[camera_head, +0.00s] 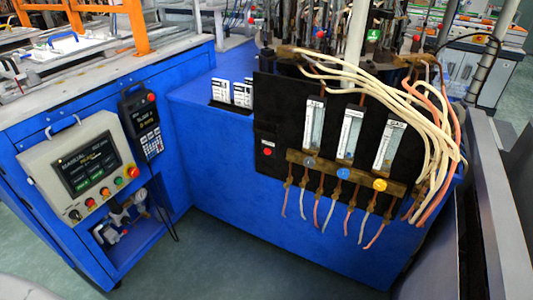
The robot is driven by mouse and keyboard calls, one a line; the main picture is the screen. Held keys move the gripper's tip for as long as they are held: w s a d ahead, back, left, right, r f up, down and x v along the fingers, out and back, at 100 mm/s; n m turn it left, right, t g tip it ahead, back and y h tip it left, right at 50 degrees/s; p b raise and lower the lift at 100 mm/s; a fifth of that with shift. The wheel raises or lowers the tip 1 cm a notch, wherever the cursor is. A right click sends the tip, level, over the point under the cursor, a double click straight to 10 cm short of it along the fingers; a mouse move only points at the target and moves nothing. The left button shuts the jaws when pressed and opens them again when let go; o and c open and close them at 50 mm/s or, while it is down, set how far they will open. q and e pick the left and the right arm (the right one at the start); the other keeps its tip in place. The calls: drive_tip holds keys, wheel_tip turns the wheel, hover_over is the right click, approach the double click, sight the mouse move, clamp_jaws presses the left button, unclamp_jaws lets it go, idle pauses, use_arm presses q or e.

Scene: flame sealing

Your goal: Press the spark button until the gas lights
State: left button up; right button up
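A small red button (267,152) sits on the left part of a black gas panel (275,105) on the front of the blue machine. I cannot read its label, so I cannot tell if it is the spark button. The panel carries several upright flow meters (351,133) above a brass manifold (325,167) with grey, blue and yellow knobs. Thin hoses hang below it. The burner area (325,30) is at the top edge, partly cut off, and no flame shows there. Neither of my grippers is in view.
A tilted control box (80,170) with a screen and coloured buttons is on the blue cabinet at left, beside a black keypad unit (142,125). Pale and orange hoses (425,110) bunch at the panel's right. Dark grey upright surfaces stand at far right. The floor (225,260) in front is clear.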

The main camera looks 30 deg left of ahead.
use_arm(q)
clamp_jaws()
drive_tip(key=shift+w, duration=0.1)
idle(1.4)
